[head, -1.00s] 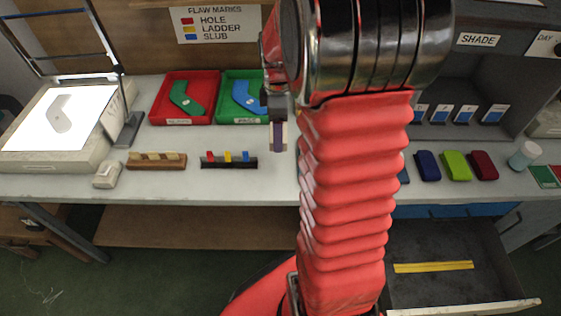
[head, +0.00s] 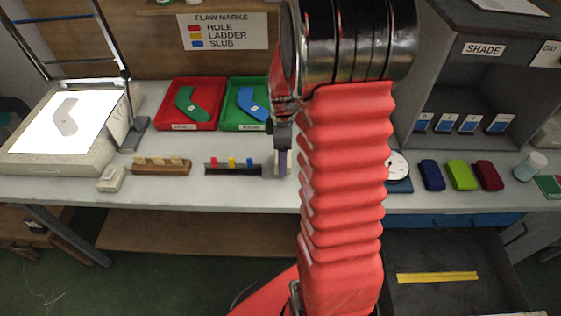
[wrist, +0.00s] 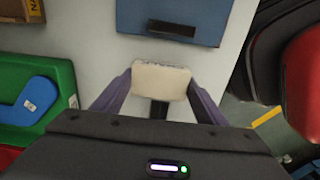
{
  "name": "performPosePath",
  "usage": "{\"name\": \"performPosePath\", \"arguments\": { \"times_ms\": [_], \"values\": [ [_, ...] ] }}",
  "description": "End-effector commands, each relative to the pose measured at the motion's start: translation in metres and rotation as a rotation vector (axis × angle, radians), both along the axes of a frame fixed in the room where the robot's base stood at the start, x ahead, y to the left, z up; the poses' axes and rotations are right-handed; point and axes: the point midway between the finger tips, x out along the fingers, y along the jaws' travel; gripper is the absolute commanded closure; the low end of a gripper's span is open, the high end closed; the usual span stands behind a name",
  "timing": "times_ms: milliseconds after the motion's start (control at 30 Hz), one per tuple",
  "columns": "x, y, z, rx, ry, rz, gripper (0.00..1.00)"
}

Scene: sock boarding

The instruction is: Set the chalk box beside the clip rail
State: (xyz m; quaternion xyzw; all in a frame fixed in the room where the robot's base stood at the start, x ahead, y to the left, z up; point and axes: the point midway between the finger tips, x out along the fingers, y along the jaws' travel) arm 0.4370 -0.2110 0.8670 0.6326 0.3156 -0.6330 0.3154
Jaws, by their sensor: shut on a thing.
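The clip rail (head: 232,168), a dark bar with red, yellow and blue clips, lies on the table left of my gripper. My gripper (head: 283,163) is low over the table beside the rail's right end, with a small gap between them in the picture. In the wrist view my gripper (wrist: 160,92) is shut on the cream chalk box (wrist: 160,80), held crosswise between the purple-grey fingers. A small dark piece shows just below the box there; I cannot tell what it is. Whether the box touches the table is unclear.
Red tray (head: 181,126) and green tray (head: 231,126) stand behind. A wooden rack (head: 161,167) and a white block (head: 111,178) lie left of the rail. A blue board (wrist: 185,12) lies to the right, with coloured blocks (head: 460,175) beyond. The table's front edge is close.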

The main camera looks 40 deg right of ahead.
Motion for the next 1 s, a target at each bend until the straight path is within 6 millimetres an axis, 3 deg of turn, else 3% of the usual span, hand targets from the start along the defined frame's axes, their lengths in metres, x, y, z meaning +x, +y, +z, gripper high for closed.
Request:
{"name": "performPosePath", "arguments": {
  "times_ms": [200,567,600,833,1000],
  "values": [
    [0.0,0.0,-0.024,0.001,0.001,-0.001,0.57],
    [0.0,-0.001,-0.027,0.0,0.0,-0.001,0.57],
    [0.0,-0.001,-0.027,0.0,0.0,-0.001,0.33],
    [0.0,-0.001,-0.027,0.0,0.0,-0.002,0.17],
    [0.0,-0.001,-0.027,0.0,0.0,-0.002,0.15]
  ]
}}
